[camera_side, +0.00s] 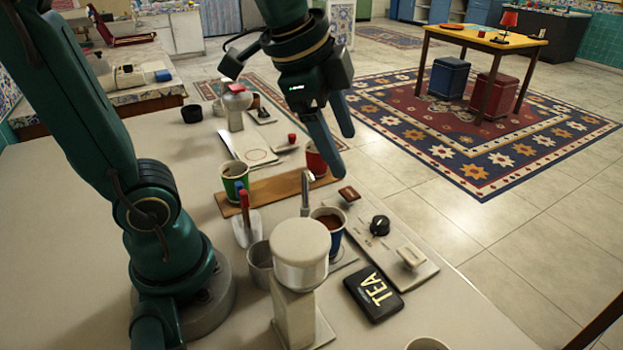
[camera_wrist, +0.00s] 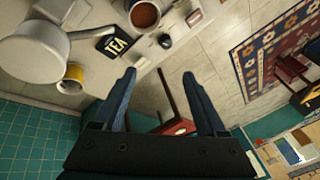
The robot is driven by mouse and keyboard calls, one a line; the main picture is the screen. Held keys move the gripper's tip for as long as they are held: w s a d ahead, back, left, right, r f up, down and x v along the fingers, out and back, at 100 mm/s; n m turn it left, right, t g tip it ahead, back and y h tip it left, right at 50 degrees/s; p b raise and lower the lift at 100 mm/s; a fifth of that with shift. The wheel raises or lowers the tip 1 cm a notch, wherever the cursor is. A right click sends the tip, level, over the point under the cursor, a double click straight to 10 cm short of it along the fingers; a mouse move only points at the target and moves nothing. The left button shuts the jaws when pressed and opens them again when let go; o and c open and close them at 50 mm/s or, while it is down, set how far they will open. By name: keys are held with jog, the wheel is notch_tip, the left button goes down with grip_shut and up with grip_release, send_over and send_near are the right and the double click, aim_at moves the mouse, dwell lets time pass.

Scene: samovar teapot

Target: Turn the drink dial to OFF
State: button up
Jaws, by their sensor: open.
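The black round dial (camera_side: 380,224) sits on a light panel (camera_side: 386,248) near the counter's right edge, between a brown lever and a pale lever. It also shows in the wrist view (camera_wrist: 165,41). A white pointer mark shows on it, but the setting labels are too small to read. My gripper (camera_side: 342,150) is open and empty, above and behind the dial in the side view. In the wrist view its fingers (camera_wrist: 159,75) are apart, with the dial beyond their tips and nothing between them.
A blue cup of brown drink (camera_side: 330,222) stands beside the panel. A black TEA box (camera_side: 375,296) lies in front of the panel. A white-topped cylindrical machine (camera_side: 300,250) stands left of the cup. A yellow mug (camera_wrist: 72,80) stands near the edge.

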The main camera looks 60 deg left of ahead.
jog(key=w+f+m+g, duration=0.2)
jog(key=w+f+m, duration=0.2)
jog(key=w, duration=0.4)
jog(key=m+g, duration=0.1)
jog(key=g, duration=0.2)
send_over(381, 220)
notch_tip(381, 220, down, 10)
jog(key=shift+r, duration=0.15)
jog(key=shift+f, duration=2.5)
grip_shut()
